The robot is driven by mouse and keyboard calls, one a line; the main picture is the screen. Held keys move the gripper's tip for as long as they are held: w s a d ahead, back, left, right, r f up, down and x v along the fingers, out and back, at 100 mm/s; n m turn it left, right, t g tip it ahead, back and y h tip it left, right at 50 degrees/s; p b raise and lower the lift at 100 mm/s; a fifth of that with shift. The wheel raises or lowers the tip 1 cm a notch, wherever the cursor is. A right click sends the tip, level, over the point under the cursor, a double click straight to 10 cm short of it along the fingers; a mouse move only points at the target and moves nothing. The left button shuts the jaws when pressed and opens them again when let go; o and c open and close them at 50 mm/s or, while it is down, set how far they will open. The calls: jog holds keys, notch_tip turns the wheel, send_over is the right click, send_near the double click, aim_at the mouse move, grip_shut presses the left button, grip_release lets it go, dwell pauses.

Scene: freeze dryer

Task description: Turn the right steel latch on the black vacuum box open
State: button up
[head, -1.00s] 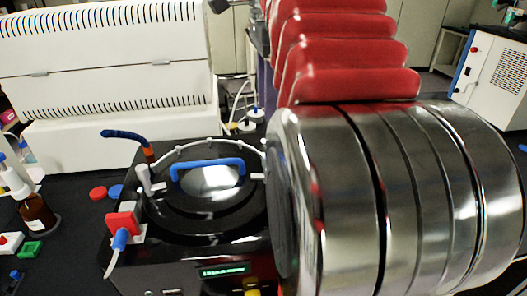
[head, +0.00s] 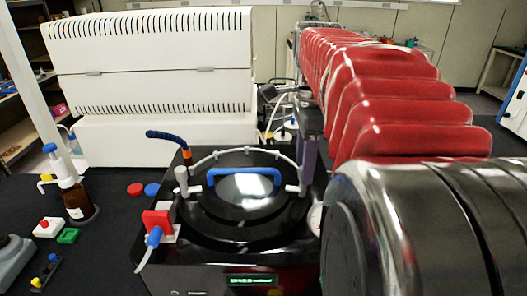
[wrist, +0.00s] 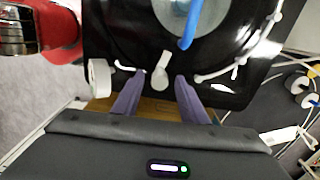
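The black vacuum box (head: 230,250) has a round dark lid with a blue handle (head: 243,172). The right steel latch (head: 296,189) is a short pale lever at the lid's right edge. It also shows in the wrist view (wrist: 160,72). A left latch (head: 182,180) stands at the lid's left side. My gripper (head: 306,170) comes down over the right latch, its purple fingers partly hidden by my arm. In the wrist view my gripper (wrist: 158,88) is open, with one finger on each side of the latch and gaps between. I cannot tell whether the fingertips reach its height.
A round gauge (head: 316,217) sits on the box beside the right latch. A white tube (head: 240,151) curves around the lid's back. A red connector (head: 158,222) is at the box's left. A brown bottle (head: 76,199) stands on the black bench. A white machine (head: 150,90) stands behind.

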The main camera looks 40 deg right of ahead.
jog(key=shift+f, duration=0.35)
jog(key=shift+c, duration=0.4)
grip_shut()
